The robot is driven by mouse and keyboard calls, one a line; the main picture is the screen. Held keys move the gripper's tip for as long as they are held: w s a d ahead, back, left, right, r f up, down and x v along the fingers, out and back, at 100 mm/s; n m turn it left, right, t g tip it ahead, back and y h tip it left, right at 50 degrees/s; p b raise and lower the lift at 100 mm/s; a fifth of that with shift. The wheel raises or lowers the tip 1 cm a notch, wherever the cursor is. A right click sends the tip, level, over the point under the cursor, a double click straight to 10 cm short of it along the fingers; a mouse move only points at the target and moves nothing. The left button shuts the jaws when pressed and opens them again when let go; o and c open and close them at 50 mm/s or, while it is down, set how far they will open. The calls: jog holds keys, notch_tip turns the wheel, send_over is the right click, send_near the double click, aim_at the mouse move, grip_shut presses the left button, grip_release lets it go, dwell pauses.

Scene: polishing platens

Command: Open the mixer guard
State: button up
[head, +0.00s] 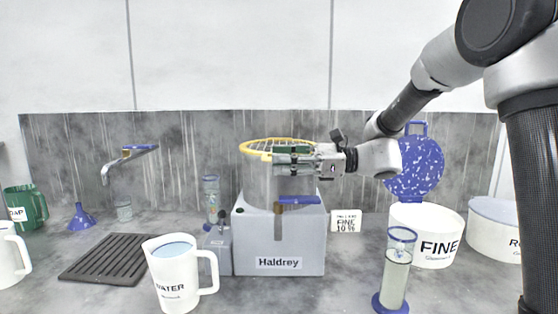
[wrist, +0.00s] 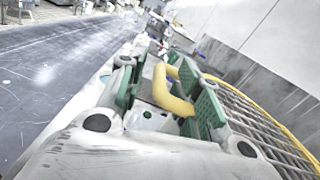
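The mixer (head: 279,240) is a grey box labelled Haldrey with a grey bowl (head: 258,188) on top. Its guard (head: 256,147), a yellow ring with a wire grid, lies about level over the bowl. The guard also shows at the right of the wrist view (wrist: 262,122). My gripper (head: 277,159) reaches in from the right at the guard's front edge, its green-padded fingers one above the other. In the wrist view the yellow handle (wrist: 172,92) is between the fingers, close to the right pad, with a gap to the left pad. The gripper looks open around it.
A water jug (head: 175,280) and a black drain grid (head: 105,257) stand left of the mixer. A blue-based cylinder (head: 396,280), a white FINE tub (head: 428,240) with a speckled blue lid (head: 415,168) and a small sign (head: 346,221) are to the right. A grey wall panel stands behind.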

jog(key=shift+a, duration=0.6)
jog(key=shift+c, duration=0.4)
grip_shut()
jog(key=shift+r, duration=0.1)
